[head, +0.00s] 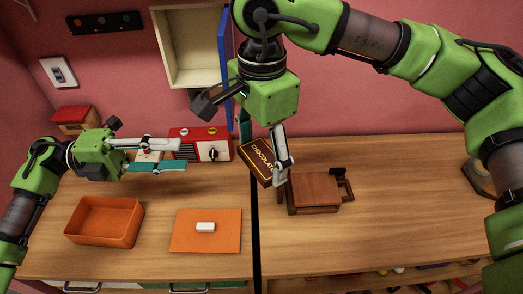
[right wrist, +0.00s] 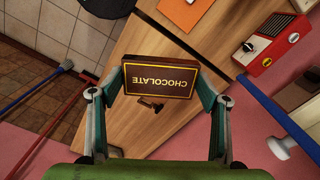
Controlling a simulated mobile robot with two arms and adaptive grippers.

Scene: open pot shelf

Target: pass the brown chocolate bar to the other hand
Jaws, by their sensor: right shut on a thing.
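The brown chocolate bar (head: 258,163), with gold lettering and edging, is held in the air above the back of the table near the dark gap. My right gripper (head: 278,165) points down and is shut on it. In the right wrist view the bar (right wrist: 158,79) sits between both fingertips (right wrist: 160,88), its lettering upside down. In the head view one right finger covers part of the bar. My left gripper (head: 182,156) is to the left of the bar, pointing right. Its two fingers are apart with nothing seen between them, and a clear space separates it from the bar.
A red radio (head: 218,143) stands behind my left gripper. An orange tray (head: 84,222) and an orange mat (head: 182,240) with a white block (head: 205,227) lie in front. A brown wooden object (head: 314,190) is right of the bar. An open cabinet's blue door (head: 224,60) is behind.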

